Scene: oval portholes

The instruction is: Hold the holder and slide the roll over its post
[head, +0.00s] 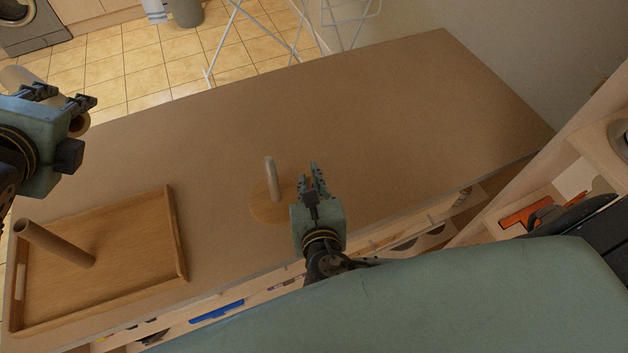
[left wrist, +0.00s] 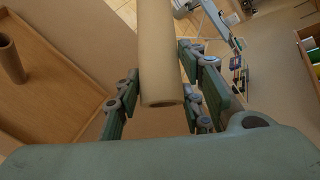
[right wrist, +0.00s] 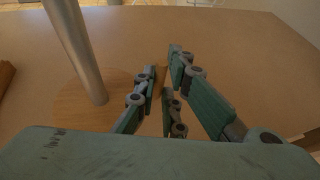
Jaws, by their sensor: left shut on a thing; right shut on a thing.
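The holder is a round wooden base (head: 262,208) with an upright grey metal post (head: 270,178), standing on the counter. My right gripper (head: 305,183) is shut on the right edge of the base. In the right wrist view the post (right wrist: 77,50) rises to the left of the fingers (right wrist: 160,88), with nothing on it. My left gripper (head: 68,100) is shut on a beige roll (left wrist: 158,45), held high at the far left. The roll's open end points toward the camera in the left wrist view. The fingers hide part of the roll in the head view.
A wooden tray (head: 180,235) lies on the counter at left with a brown cardboard tube (head: 58,245) in it. The counter (head: 400,110) is clear behind and right of the holder. Shelves with items (head: 530,215) stand at right. A drying rack (head: 290,40) stands beyond the counter.

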